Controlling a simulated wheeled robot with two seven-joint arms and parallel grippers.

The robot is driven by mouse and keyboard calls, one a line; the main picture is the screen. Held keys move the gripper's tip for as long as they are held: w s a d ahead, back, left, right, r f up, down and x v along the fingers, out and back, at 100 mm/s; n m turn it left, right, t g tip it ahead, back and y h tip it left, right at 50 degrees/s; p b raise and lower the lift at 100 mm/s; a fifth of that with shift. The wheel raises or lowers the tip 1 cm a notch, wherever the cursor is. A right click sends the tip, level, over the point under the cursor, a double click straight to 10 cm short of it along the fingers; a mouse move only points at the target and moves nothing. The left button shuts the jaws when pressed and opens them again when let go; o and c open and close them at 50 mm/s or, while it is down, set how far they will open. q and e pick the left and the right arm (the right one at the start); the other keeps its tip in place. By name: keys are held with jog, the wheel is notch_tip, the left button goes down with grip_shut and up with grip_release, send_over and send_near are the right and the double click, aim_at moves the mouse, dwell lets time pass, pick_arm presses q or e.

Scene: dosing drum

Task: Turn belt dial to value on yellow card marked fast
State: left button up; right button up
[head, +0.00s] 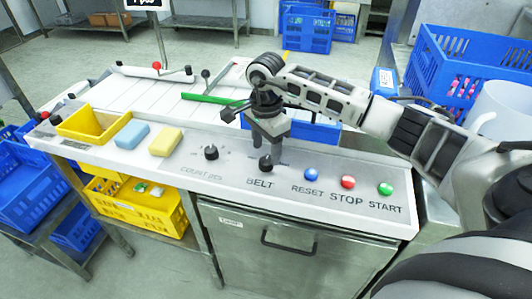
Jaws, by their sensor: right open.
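The belt dial (265,164) is a black knob on the pale control panel, above the printed word BELT. My right gripper (268,146) points down at the dial from above, open, with its fingertips close to the knob. I cannot tell whether they touch it or stand around it. The gripper covers most of the scale behind the dial, so I cannot read its setting. I cannot make out a yellow card marked fast. My left gripper is not in view.
Another black dial (211,153) stands left of the belt dial. Blue (311,175), red (348,182) and green (386,188) buttons are to the right. A blue block (132,135), a yellow block (165,142) and a yellow bin (92,124) are on the left.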

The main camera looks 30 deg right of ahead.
aim_at(266, 161)
jog(key=shift+f, duration=1.7)
jog(key=c, duration=1)
jog(key=shift+o, duration=0.2)
